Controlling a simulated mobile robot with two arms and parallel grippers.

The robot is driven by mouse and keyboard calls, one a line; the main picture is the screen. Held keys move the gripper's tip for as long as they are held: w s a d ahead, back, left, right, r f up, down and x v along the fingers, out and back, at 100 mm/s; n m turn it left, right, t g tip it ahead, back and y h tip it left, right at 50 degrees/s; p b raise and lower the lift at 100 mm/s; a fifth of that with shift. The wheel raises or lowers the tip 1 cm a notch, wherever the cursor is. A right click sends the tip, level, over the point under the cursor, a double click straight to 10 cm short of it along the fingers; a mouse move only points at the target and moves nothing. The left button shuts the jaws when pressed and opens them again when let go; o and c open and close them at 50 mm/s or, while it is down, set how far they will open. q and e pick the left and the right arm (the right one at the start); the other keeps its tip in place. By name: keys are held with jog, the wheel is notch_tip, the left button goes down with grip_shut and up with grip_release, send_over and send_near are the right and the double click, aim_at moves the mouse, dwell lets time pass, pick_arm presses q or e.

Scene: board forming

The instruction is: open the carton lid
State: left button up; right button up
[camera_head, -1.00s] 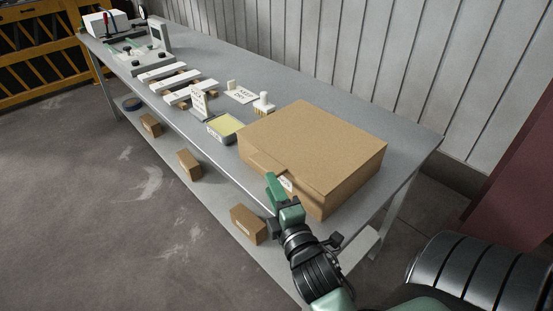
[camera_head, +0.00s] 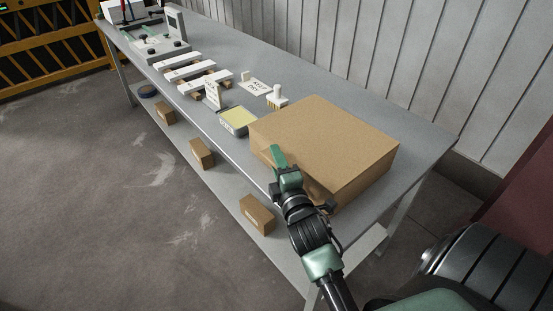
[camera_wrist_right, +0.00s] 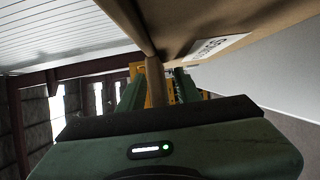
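The carton (camera_head: 340,140) is a large brown box near the right end of the table, and its lid lies flat and closed. It also shows in the wrist view (camera_wrist_right: 230,20), overhead, with a white label (camera_wrist_right: 217,46). My right gripper (camera_head: 283,165) is at the carton's front edge, at the tab, and hides part of the front face. In the wrist view its green fingers (camera_wrist_right: 160,92) stand apart, with a narrow brown part, apparently the tab, in the gap. I cannot tell whether they touch it. My left gripper is not in view.
Small boxes (camera_head: 257,213) sit on the lower shelf. A ribbed wall (camera_head: 380,50) stands behind.

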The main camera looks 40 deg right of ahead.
grip_shut()
jog(key=shift+f, duration=0.1)
dwell(1.2)
